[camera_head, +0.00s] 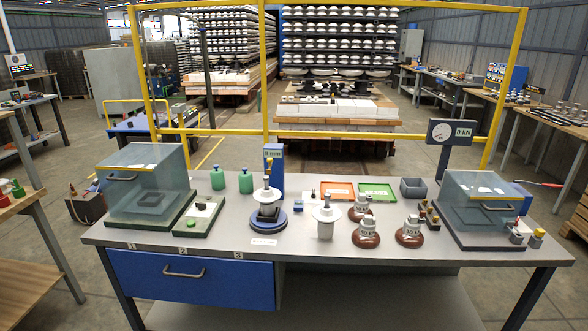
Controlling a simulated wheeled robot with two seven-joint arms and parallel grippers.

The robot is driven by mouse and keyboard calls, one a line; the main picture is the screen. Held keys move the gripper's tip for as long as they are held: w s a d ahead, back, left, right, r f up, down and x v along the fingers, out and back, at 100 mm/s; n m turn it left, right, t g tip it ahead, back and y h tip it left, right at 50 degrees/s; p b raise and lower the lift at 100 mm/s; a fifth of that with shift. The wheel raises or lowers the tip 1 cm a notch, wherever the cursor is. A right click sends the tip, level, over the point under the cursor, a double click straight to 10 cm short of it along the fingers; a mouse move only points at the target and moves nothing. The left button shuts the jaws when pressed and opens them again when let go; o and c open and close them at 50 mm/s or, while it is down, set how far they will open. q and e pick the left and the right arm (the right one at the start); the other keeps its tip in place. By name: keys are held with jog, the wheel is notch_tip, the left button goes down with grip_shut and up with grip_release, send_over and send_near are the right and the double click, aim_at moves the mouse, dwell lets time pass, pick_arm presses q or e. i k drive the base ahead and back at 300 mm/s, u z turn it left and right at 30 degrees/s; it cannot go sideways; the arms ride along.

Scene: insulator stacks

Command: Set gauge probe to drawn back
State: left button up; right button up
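A blue gauge column (277,172) stands at the back of the grey table, left of centre, with a small display at its top. A small yellow part (268,166), which looks like the gauge probe, shows in front of the column, just above the white insulator (267,196). I cannot tell whether it touches the insulator's top or is drawn back. The insulator stands upright on a round blue base (268,222). Neither of my grippers is in view.
A clear-lidded box (147,190) stands at the table's left, another (482,203) at its right. Green bottles (246,181), a white insulator (326,214), brown insulators (366,234), orange (338,190) and green trays (377,191) surround the gauge. The front strip is mostly clear.

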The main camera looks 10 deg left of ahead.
aim_at(270, 160)
jog(key=u, duration=0.6)
jog(key=i, duration=0.6)
jog(key=u, duration=0.65)
jog(key=i, duration=0.9)
jog(key=z, duration=0.35)
